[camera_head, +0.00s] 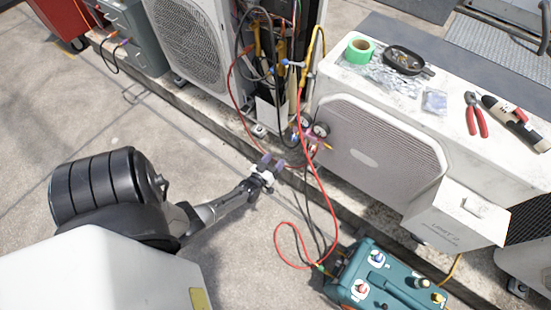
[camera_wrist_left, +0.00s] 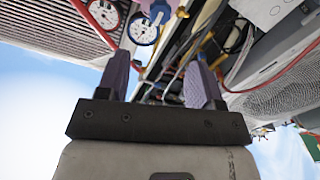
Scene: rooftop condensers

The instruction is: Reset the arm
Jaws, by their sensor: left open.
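My left arm reaches in from the left of the head view, and its left gripper (camera_head: 271,163) is open with purple finger pads. In the left wrist view the two fingers (camera_wrist_left: 160,78) stand wide apart with nothing between them. Just beyond them are two round pressure gauges (camera_wrist_left: 143,28) with red and blue rims. In the head view the gauge set (camera_head: 312,132) hangs by the condensers, a little right of the gripper and apart from it. My right gripper is not in view.
Red and black hoses (camera_head: 325,195) run from the gauges to a teal machine (camera_head: 385,278). An opened condenser (camera_head: 190,45) stands behind. A white condenser (camera_head: 375,145) at right carries green tape (camera_head: 360,50), red pliers (camera_head: 475,115) and a black dish (camera_head: 404,60).

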